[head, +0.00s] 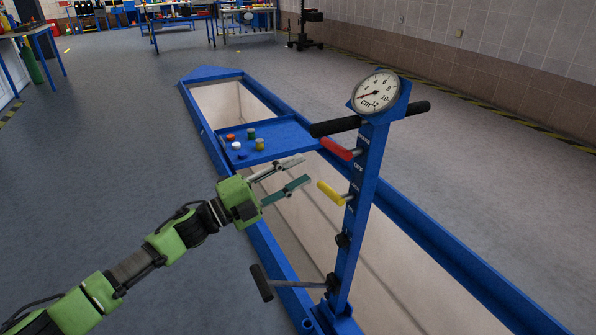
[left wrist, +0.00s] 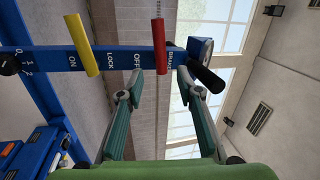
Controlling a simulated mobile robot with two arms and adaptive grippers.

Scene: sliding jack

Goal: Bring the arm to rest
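My left gripper (head: 306,168) is open and empty, coming in from the left. Its fingertips end a little left of the blue jack post (head: 361,210), short of its handles. The red handle (head: 336,149) and the yellow handle (head: 331,193) stick out from the post toward the gripper. In the left wrist view, the red handle (left wrist: 160,60) shows between the two open fingers, seemingly apart from them, and the yellow handle (left wrist: 81,43) is to their left. The round dial gauge (head: 376,91) tops the post. My right gripper is not in view.
A blue tray (head: 285,140) with several small colored caps spans the long blue-framed pit (head: 220,102) behind the gripper. Black grips stick out near the gauge, and a black-handled lever (head: 262,283) is low on the post. The grey floor at left is clear.

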